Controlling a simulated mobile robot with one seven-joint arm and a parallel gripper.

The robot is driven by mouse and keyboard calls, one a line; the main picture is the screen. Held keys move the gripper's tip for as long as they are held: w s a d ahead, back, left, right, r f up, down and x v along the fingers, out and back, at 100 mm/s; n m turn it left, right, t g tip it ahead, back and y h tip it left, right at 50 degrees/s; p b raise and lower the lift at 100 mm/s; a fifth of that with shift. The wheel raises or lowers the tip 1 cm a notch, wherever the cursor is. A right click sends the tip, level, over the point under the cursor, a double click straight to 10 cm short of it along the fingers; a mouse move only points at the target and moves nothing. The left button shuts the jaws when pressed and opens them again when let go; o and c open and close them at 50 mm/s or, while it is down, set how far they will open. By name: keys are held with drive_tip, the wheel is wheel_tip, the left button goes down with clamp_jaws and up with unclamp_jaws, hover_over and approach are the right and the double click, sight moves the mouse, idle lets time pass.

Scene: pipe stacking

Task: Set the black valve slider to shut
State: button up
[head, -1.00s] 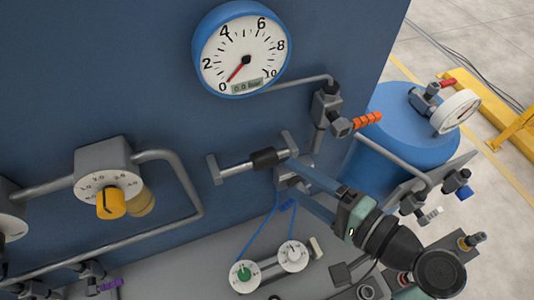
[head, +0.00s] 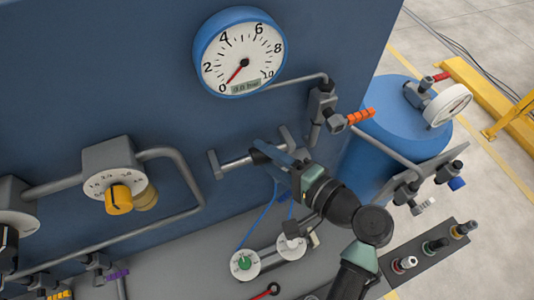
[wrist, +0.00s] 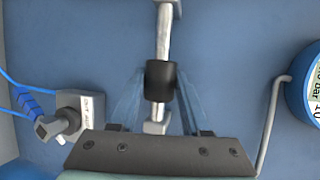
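The black valve slider (wrist: 160,80) is a short sleeve on a bright metal rod (wrist: 163,35) fixed to the blue panel. In the wrist view it sits on the lower half of the rod. In the head view the slider (head: 262,153) is partly hidden by my fingers, and the rod shows to its left, ending at a grey end bracket (head: 214,165). In the head view my gripper (head: 266,156) reaches the rod from the lower right. No open or shut marking is readable.
The pressure gauge (head: 238,53) above reads about zero. A grey valve block (wrist: 80,115) with blue hoses is left of my gripper in the wrist view. A thin pipe (wrist: 272,120) runs at the right. A yellow-knob regulator (head: 118,198) is far left.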

clamp_jaws()
idle(1.1)
